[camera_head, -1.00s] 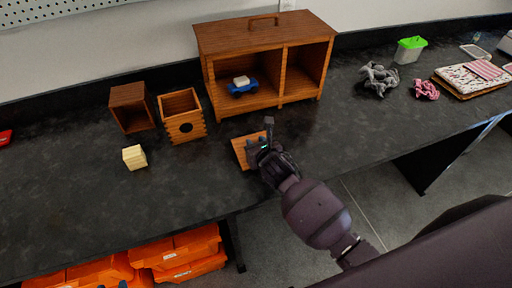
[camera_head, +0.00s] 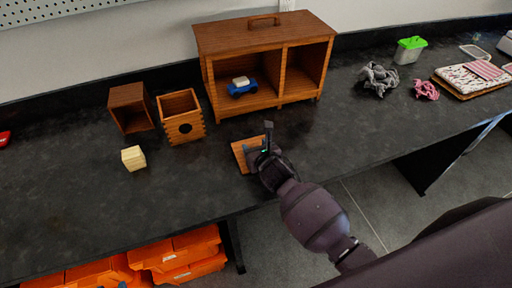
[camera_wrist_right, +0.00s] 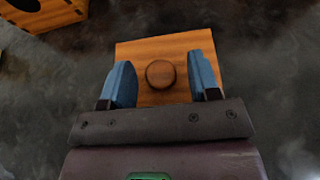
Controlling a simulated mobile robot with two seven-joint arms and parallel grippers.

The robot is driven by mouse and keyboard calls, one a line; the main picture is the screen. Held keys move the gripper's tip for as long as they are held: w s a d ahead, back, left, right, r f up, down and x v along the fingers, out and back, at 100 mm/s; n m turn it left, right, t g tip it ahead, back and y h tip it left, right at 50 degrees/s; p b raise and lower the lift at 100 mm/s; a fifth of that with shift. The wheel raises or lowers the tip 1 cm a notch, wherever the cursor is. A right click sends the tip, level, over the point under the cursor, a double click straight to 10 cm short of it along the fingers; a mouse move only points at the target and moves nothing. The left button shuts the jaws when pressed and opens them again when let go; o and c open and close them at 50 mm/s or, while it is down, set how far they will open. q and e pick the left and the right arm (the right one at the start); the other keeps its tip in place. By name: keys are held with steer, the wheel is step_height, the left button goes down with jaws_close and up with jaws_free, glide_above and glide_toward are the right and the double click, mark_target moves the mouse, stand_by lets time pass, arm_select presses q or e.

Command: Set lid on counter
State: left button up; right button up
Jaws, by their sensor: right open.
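The wooden lid (camera_head: 240,157) lies flat on the dark counter (camera_head: 70,200), in front of the wooden cabinet. In the right wrist view the lid (camera_wrist_right: 135,55) is a flat wooden square with a round knob (camera_wrist_right: 160,74) on top. My right gripper (camera_head: 262,148) is open over the lid. In the wrist view its two blue fingers (camera_wrist_right: 161,82) stand apart on either side of the knob, with gaps and no contact visible. My left gripper is not in view.
An open wooden box (camera_head: 183,125) with a round hole, another wooden box (camera_head: 130,108) and a pale yellow block (camera_head: 133,158) stand to the left. The cabinet (camera_head: 265,65) holds a blue toy car (camera_head: 242,87).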

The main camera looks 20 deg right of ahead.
steer(key=shift+r, duration=0.2)
steer(key=p+v, duration=0.2)
steer(key=v, duration=1)
steer(key=shift+f, duration=0.1)
steer(key=s+f+m, duration=0.1)
steer(key=m, duration=0.2)
steer(key=s+d+f+m, duration=0.1)
steer(key=m, duration=0.2)
steer(key=s+d+f+m, duration=0.1)
steer(key=m, duration=0.1)
steer(key=shift+s+d+m+g, duration=0.15)
steer(key=shift+s+m+g, duration=0.15)
steer(key=shift+m, duration=0.1)
steer(key=s+d+f+m, duration=0.2)
steer(key=s+m, duration=0.4)
steer(key=m, duration=0.7)
steer(key=s+d+f+m+g, duration=0.1)
steer(key=s+d+f+m, duration=0.2)
steer(key=m, duration=1)
steer(key=s+d, duration=0.2)
steer(key=s, duration=0.1)
steer(key=shift+d+f+m+h, duration=0.25)
steer(key=shift+d+m+h, duration=0.05)
steer(key=shift+d, duration=0.05)
